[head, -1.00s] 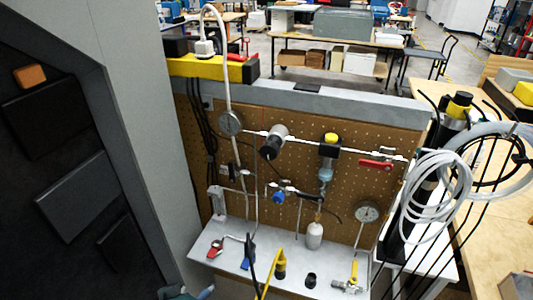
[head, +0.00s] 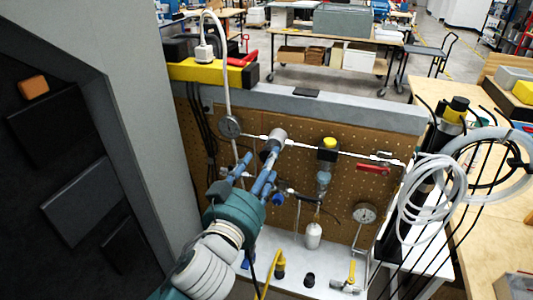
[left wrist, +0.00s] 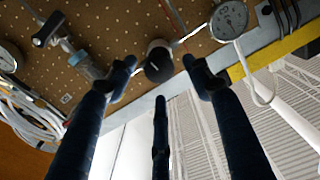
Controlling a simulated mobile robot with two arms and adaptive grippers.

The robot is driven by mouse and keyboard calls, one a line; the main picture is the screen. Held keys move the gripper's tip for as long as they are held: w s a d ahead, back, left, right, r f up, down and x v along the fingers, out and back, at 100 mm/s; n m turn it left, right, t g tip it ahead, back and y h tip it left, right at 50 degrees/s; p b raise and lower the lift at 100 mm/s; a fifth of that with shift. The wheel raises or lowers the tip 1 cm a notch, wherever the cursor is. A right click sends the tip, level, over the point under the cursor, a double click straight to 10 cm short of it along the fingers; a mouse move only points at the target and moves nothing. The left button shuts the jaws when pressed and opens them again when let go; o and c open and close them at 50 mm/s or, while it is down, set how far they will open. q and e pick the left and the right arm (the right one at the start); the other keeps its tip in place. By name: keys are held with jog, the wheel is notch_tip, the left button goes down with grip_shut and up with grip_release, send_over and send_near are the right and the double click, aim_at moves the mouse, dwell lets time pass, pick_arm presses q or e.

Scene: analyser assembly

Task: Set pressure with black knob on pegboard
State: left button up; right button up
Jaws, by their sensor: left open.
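The black knob (head: 268,147) with its grey body sits on the pipe along the upper pegboard (head: 300,170), partly behind my left gripper in the head view. In the left wrist view the knob (left wrist: 158,62) shows its dark round face with a small white mark. My left gripper (head: 258,167) is open, with blue fingers pointing at the knob. In the left wrist view its fingers (left wrist: 158,74) spread on either side of the knob with gaps, and a third finger lies below it. I cannot tell the remaining distance in depth. My right gripper is not in view.
A round gauge (head: 230,126) hangs left of the knob. A yellow-topped regulator (head: 328,150) and a red-handled valve (head: 373,169) are to its right. A second gauge (head: 364,213) is lower right. Coiled white hoses (head: 437,195) hang beside the board. A grey panel stands at left.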

pick_arm(q)
jog(key=shift+x, duration=1.35)
jog(key=c, duration=1.1)
jog(key=shift+r+m+p, duration=0.2)
jog(key=shift+m+p, duration=0.4)
jog(key=shift+p, duration=0.1)
jog(key=shift+c, duration=0.2)
jog(key=shift+m, duration=0.6)
